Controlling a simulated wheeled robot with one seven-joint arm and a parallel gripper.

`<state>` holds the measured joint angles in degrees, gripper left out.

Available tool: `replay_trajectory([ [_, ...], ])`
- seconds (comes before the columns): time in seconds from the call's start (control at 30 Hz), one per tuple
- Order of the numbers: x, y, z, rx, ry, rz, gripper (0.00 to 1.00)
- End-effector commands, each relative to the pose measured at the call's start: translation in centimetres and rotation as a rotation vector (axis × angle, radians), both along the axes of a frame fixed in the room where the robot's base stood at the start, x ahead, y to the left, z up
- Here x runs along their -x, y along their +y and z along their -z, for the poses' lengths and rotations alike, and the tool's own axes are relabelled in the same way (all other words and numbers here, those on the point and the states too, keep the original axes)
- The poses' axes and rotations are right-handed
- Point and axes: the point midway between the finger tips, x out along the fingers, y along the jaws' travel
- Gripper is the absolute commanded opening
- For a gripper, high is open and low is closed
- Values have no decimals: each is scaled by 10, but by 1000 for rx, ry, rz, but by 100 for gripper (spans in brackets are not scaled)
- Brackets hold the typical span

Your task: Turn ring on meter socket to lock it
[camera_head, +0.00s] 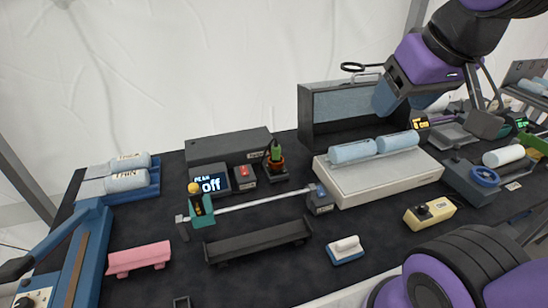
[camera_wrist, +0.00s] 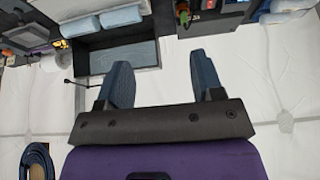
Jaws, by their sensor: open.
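A grey box with a blue ring (camera_head: 485,176) lies on the right of the dark table in the head view. It looks like the meter socket, but I cannot read how the ring is turned. My gripper (camera_head: 388,97) hangs high in front of the tent wall, above the grey open-fronted case and well apart from the ring. In the wrist view my gripper (camera_wrist: 163,78) has its two blue fingers spread, with nothing between them. I cannot make out the ring in the wrist view.
An open-fronted grey case (camera_head: 330,91) stands at the back, with a light tray (camera_head: 388,185) bearing two pale blue rolls before it. A yellow box (camera_head: 430,213) and a blue-and-white brush-like block (camera_head: 346,250) lie nearer. My purple arm covers the front right.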

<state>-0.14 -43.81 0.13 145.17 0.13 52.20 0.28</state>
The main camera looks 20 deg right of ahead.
Motion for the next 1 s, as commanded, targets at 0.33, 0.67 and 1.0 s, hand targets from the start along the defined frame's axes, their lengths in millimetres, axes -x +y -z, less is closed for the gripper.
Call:
replay_trajectory([
  [0.33, 0, 0, 0, 0, 0, 0, 61],
  [0.67, -9, 0, -5, -10, 15, 12, 17],
  [1.0, -84, 3, -38, -91, 134, 121, 0],
])
